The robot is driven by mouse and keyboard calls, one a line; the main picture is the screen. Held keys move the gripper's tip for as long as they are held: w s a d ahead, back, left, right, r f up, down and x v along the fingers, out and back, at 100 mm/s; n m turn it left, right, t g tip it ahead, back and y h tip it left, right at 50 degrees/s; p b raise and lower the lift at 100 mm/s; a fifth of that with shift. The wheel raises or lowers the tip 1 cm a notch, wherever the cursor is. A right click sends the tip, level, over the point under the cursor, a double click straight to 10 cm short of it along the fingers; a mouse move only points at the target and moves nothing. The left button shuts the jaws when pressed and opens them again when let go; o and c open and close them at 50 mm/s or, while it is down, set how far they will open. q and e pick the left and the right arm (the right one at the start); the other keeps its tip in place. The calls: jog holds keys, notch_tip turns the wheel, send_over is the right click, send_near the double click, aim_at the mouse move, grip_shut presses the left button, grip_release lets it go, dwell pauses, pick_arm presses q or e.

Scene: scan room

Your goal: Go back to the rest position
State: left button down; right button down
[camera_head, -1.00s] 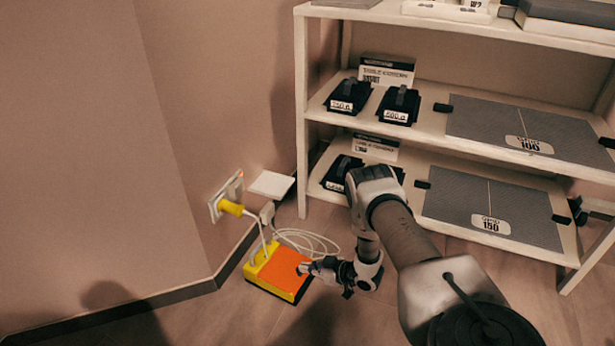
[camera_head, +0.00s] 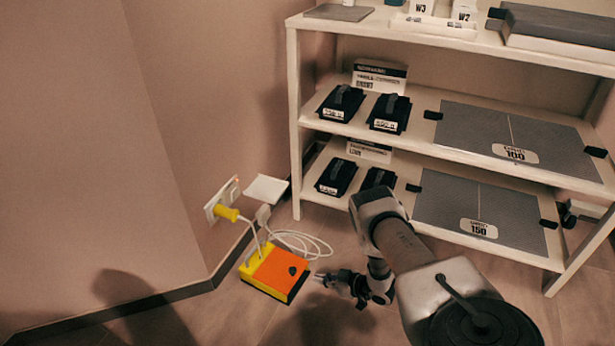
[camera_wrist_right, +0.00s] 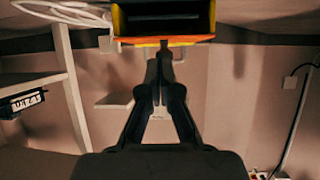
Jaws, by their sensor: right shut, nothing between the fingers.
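My right gripper (camera_head: 322,279) is low over the floor, just right of the yellow and orange box (camera_head: 277,270), with a small gap between them in the head view. The gripper is shut and empty. In the right wrist view its fingers (camera_wrist_right: 165,62) meet just below the box's orange edge (camera_wrist_right: 165,40). My right arm reaches down from the lower right in front of the shelf. My left gripper is not in view.
A white shelf unit (camera_head: 294,110) holds black weights (camera_head: 341,103) and grey pads (camera_head: 515,140). A yellow plug (camera_head: 226,213) sits in the wall socket, and a white cable (camera_head: 305,243) lies looped on the floor behind the box. The floor at the lower left is clear.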

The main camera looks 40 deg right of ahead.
jog(key=shift+s+d+f, duration=0.2)
jog(key=shift+s+f, duration=0.05)
jog(key=shift+s, duration=0.3)
jog(key=w+a+r+t+y+p, duration=0.1)
jog(key=w+a+r, duration=0.45)
jog(key=w, duration=0.25)
jog(key=a+r+m+g+p, duration=0.1)
jog(key=a+r, duration=0.4)
jog(key=a, duration=0.4)
jog(key=a+r+g+p, duration=0.2)
jog(key=a+r, duration=0.2)
jog(key=a, duration=0.4)
jog(key=s+r+m+g+h, duration=0.15)
jog(key=s+g, duration=0.35)
jog(key=s, duration=0.9)
jog(key=s+r+m+g+h, duration=0.1)
jog(key=s+m+g+h, duration=0.15)
jog(key=s+g, duration=0.75)
jog(key=s+r+t+p, duration=0.2)
jog(key=r+p, duration=1.7)
jog(key=s+r+n+t+p, duration=0.1)
jog(key=r+t+p, duration=0.1)
jog(key=r+p, duration=1.6)
jog(key=shift+s+d+r+t+h+p, duration=0.3)
jog(key=shift+s+r+p, duration=0.1)
jog(key=shift+p, duration=0.4)
